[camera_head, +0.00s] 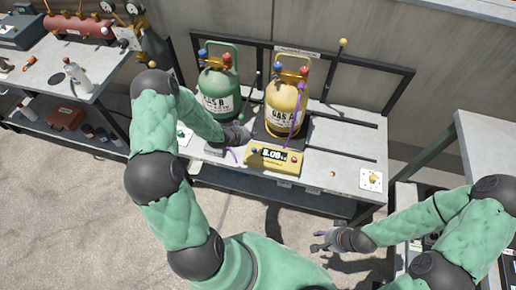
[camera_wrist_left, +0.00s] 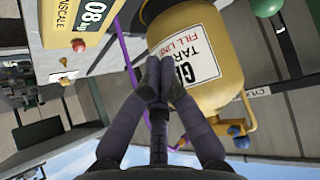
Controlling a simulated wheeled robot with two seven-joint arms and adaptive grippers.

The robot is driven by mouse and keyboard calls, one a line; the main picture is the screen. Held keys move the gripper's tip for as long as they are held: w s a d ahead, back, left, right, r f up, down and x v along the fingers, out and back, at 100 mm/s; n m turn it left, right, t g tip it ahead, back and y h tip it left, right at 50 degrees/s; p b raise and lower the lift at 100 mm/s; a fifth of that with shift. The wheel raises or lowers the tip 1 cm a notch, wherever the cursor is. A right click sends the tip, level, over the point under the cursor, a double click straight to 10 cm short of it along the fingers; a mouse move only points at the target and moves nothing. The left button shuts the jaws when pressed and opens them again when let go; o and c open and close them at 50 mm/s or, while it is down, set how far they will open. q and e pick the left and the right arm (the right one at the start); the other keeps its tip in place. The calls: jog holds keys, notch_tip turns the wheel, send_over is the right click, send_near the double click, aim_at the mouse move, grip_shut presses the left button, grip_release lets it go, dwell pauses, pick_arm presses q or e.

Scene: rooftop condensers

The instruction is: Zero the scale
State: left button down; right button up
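The scale's yellow display box (camera_head: 273,156) sits at the front of the grey bench, below the yellow GAS A cylinder (camera_head: 284,106). Its readout looks like 8.08 or 8.09. In the left wrist view the display box (camera_wrist_left: 85,20) is at the upper left, beside the yellow cylinder (camera_wrist_left: 207,50). My left gripper (camera_head: 240,133) is between the green GAS B cylinder (camera_head: 218,88) and the yellow one, left of the display. In the wrist view its fingertips (camera_wrist_left: 154,78) are together, in front of the yellow cylinder's label. My right gripper (camera_head: 318,241) hangs empty before the bench, fingers apart.
A purple hose (camera_head: 297,99) runs down the yellow cylinder. A small gold knob (camera_head: 333,174) and a plate with a gold knob (camera_head: 371,180) are on the bench's right. Another table (camera_head: 62,66) holds a red tank (camera_head: 78,26). The bench's right middle is mostly clear.

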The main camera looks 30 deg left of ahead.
aim_at(252, 150)
pick_arm(q)
jog(key=shift+f, duration=0.15)
notch_tip(252, 150, down, 8)
jog(key=b, duration=0.6)
jog(key=shift+f+b, duration=0.25)
jog(key=shift+b, duration=0.15)
jog(key=shift+f, duration=0.15)
dwell(1.0)
jog(key=shift+f+b, duration=0.25)
jog(key=shift+b, duration=0.1)
jog(key=shift+f+b, duration=0.45)
jog(key=shift+f, duration=0.15)
dwell(0.7)
jog(key=shift+r, duration=0.1)
jog(key=shift+r+p, duration=0.8)
jog(key=shift+r, duration=0.15)
